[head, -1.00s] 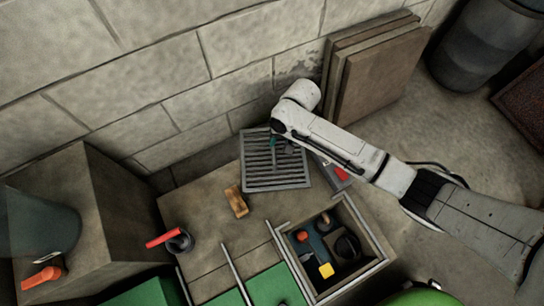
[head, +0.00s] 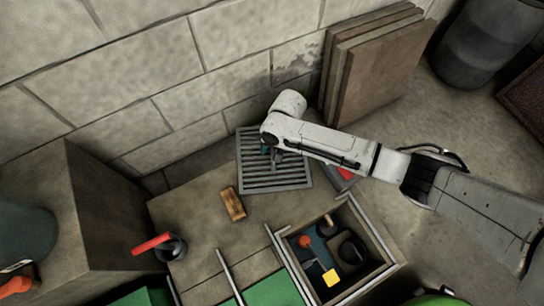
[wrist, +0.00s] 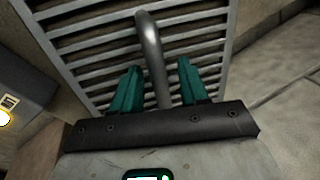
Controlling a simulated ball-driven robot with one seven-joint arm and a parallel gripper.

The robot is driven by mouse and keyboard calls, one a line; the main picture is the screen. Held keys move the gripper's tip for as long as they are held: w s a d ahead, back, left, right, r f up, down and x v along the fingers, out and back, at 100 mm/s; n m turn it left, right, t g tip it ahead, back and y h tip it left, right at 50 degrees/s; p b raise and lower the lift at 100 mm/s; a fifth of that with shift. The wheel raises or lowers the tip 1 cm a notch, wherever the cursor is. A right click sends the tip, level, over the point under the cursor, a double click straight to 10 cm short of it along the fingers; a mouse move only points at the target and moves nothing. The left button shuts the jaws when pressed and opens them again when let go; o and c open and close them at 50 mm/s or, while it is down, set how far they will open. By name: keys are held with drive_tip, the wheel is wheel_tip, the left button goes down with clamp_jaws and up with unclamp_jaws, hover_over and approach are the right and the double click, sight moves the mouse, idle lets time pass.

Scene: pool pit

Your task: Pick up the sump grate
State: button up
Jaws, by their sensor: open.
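The sump grate (head: 290,182) is a square grey slatted grate lying on the stone ledge against the block wall. It also fills much of the wrist view (wrist: 88,38), where a bent metal bar handle (wrist: 149,55) rises from it. My gripper (wrist: 157,85) has two teal fingers, open, one on each side of the handle. I cannot tell whether either finger touches the bar. In the head view my gripper (head: 270,151) is over the grate's upper part, and my wrist hides some of the slats.
A red-handled valve (head: 171,246) is at the lower left. Flat panels (head: 375,75) lean on the wall at the right, with a dark barrel (head: 482,45) beyond.

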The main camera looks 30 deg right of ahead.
drive_tip(key=shift+c, duration=0.4)
clamp_jaws()
drive_tip(key=shift+r, duration=0.1)
